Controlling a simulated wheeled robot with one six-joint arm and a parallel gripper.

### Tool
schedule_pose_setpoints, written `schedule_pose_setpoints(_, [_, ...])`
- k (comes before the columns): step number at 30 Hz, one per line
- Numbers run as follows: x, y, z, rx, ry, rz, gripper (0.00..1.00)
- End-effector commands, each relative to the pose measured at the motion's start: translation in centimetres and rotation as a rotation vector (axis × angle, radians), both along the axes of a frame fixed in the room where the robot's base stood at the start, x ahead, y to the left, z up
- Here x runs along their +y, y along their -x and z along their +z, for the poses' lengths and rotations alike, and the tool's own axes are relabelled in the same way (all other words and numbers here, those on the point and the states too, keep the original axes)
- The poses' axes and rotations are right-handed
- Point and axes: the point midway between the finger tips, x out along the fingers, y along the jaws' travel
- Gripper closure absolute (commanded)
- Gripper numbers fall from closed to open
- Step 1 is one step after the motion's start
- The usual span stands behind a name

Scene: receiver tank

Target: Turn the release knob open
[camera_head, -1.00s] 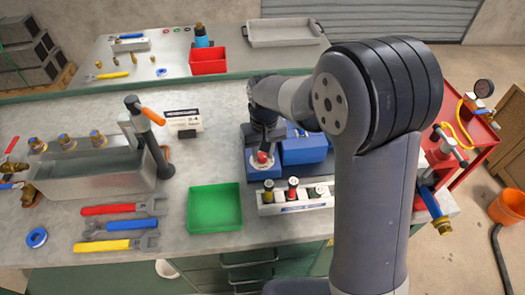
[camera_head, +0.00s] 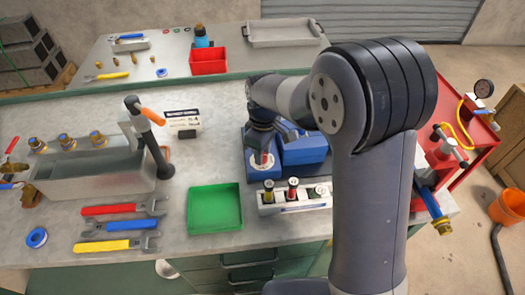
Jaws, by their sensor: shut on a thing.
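A blue unit with a pale plate on its left part (camera_head: 259,174) stands on the workbench near the middle of the view. A small red knob (camera_head: 262,158) sits on that plate; I take it for the release knob. My gripper (camera_head: 261,150) points down onto the knob from above and is shut on it. The dark gripper body hides most of the knob and the finger detail, so its turned angle cannot be told. The unit's larger blue part (camera_head: 304,150) lies just right of my gripper.
A pale rack (camera_head: 285,201) with red-capped and dark fittings stands just in front of the unit. A green tray (camera_head: 214,209) is to the left. Wrenches (camera_head: 120,227) and a metal tank (camera_head: 95,178) lie farther left. My arm hides the bench's right part.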

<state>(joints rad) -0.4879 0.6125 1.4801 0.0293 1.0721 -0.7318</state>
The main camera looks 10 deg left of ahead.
Motion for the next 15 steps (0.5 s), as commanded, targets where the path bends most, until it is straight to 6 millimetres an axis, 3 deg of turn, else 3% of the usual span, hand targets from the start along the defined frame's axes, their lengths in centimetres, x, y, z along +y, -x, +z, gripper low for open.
schedule_pose_setpoints(15, [0.06, -0.07, 0.11, -0.003, -0.002, 0.047, 0.95])
